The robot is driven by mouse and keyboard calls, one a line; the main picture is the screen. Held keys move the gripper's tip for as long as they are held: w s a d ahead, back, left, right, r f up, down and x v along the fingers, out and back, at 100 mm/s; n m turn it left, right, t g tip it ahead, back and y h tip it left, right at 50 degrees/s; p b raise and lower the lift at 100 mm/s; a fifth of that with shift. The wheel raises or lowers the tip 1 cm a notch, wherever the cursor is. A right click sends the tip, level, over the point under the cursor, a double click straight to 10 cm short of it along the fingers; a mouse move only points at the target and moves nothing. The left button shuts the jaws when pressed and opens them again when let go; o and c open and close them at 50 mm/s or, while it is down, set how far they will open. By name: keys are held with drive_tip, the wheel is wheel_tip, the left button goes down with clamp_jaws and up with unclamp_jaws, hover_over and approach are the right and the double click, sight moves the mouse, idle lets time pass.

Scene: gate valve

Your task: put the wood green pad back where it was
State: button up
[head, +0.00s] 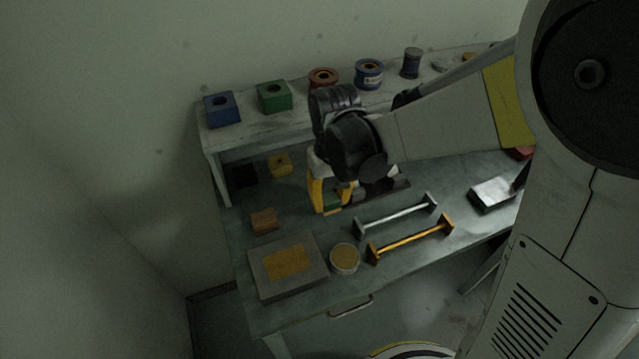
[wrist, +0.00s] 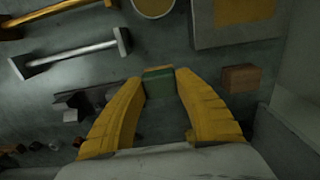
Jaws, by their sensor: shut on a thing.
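My gripper (head: 330,205) has yellow fingers and points down over the middle of the bench. It is shut on the wood green pad (wrist: 159,82), a small green block with a darker green front face. In the wrist view the pad sits between the two fingertips. In the head view a bit of the green pad (head: 333,200) shows between the fingers, and my wrist hides much of the area behind. I cannot tell whether the pad touches the bench top.
A wooden block (head: 264,221) lies left of my gripper; a grey board with a tan patch (head: 270,281) and a round tin (head: 344,259) are in front. Silver (head: 395,217) and orange (head: 410,240) bars lie right. A yellow block (head: 279,165) is behind, below the shelf (head: 205,140).

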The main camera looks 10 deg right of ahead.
sight(321, 218)
drive_tip(key=shift+w+a+f, duration=0.3)
drive_tip(key=shift+a+f, duration=0.15)
drive_tip(key=shift+a, duration=0.05)
drive_tip(key=shift+w+a+f, duration=0.3)
drive_tip(key=shift+a+f, duration=0.1)
drive_tip(key=shift+a, duration=0.1)
drive_tip(key=shift+f+b, duration=1)
drive_tip(key=shift+f, duration=0.8)
drive_tip(key=shift+f, duration=0.1)
drive_tip(key=shift+f, duration=0.2)
drive_tip(key=o, duration=1.1)
drive_tip(key=shift+r, duration=0.1)
drive_tip(key=shift+o, duration=0.2)
